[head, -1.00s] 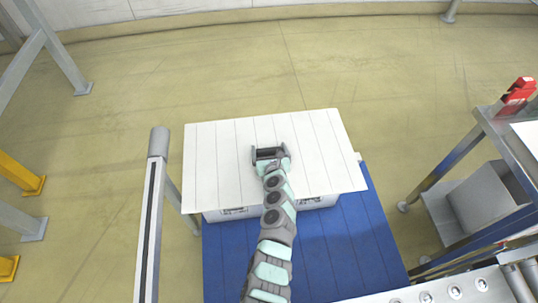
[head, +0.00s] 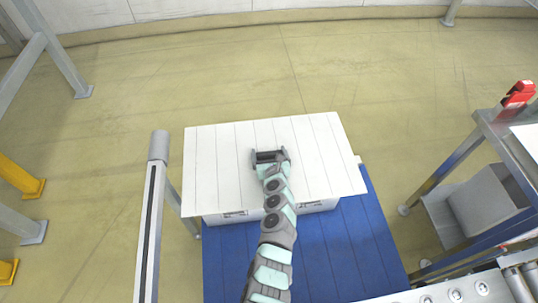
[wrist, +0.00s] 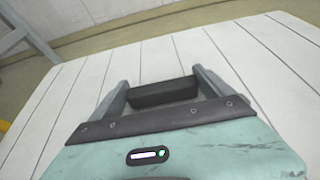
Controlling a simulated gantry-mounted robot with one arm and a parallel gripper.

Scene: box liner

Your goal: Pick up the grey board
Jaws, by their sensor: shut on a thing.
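The board (head: 215,165) looks pale grey to white, with long grooves across its top. It lies level over white boxes (head: 318,206) whose front shows below its near edge. My gripper (head: 268,156) is over the middle of the board. In the wrist view, my gripper's two fingers (wrist: 165,90) are closed on the ends of a dark bar (wrist: 165,93) at the board's top, which looks like its handle. How the bar joins the board is hidden. The board (wrist: 265,70) spreads around the fingers in the wrist view.
A blue slatted surface (head: 345,245) lies under the boxes. A grey post (head: 150,215) stands close on the left. A metal table (head: 500,130) with a red device (head: 517,93) and a grey bin (head: 485,195) are at the right. Rollers (head: 480,288) are at lower right. Floor beyond the board is clear.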

